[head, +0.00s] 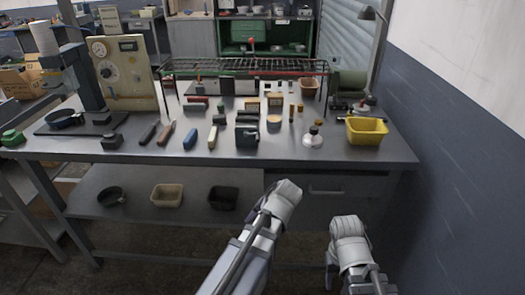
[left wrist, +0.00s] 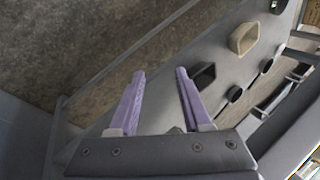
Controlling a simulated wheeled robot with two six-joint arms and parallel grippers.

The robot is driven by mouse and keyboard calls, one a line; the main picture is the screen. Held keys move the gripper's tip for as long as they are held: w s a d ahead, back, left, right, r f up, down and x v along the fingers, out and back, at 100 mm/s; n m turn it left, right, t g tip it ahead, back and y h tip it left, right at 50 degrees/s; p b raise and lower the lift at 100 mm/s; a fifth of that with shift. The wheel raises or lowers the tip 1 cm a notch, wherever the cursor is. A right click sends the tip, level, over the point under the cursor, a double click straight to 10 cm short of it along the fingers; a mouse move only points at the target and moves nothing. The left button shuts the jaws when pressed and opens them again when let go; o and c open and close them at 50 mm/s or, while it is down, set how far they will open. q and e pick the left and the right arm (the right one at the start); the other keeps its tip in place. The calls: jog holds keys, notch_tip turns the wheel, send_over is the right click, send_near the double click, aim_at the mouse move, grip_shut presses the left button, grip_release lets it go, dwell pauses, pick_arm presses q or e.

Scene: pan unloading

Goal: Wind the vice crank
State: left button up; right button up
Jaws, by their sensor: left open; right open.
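A small dark block-like thing (head: 247,134), which looks like the vice, stands near the front of the grey workbench (head: 345,158). Its crank is too small to make out. My left gripper (left wrist: 160,73) is open and empty in the left wrist view, its two purple fingers apart over the floor and lower shelf. In the head view my left arm reaches up in front of the bench, its fingers mostly hidden. My right gripper (head: 331,270) is low in front of the bench at the right, open, only partly visible. Both are apart from the vice.
A yellow bin (head: 366,131) stands at the bench's right end. A white-bodied bottle or flask (head: 313,137) is left of it. Hand tools (head: 166,132) lie left of the vice. A wire rack (head: 245,67) stands behind. The lower shelf (head: 140,190) holds trays. A wall closes the right side.

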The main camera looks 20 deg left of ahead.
pick_arm(q)
jog(key=w+d+r+m+t+y, duration=0.1)
jog(key=w+r+y, duration=0.4)
jog(key=r, duration=0.5)
jog(key=w+d+r+m+t+y, duration=0.1)
jog(key=w+r+m+t+y, duration=0.2)
jog(key=w+r+t+y, duration=0.3)
notch_tip(320, 180, up, 4)
jog(key=shift+w+f+m, duration=0.1)
jog(key=shift+w+m, duration=0.3)
jog(key=shift+w, duration=0.65)
jog(key=shift+a, duration=0.1)
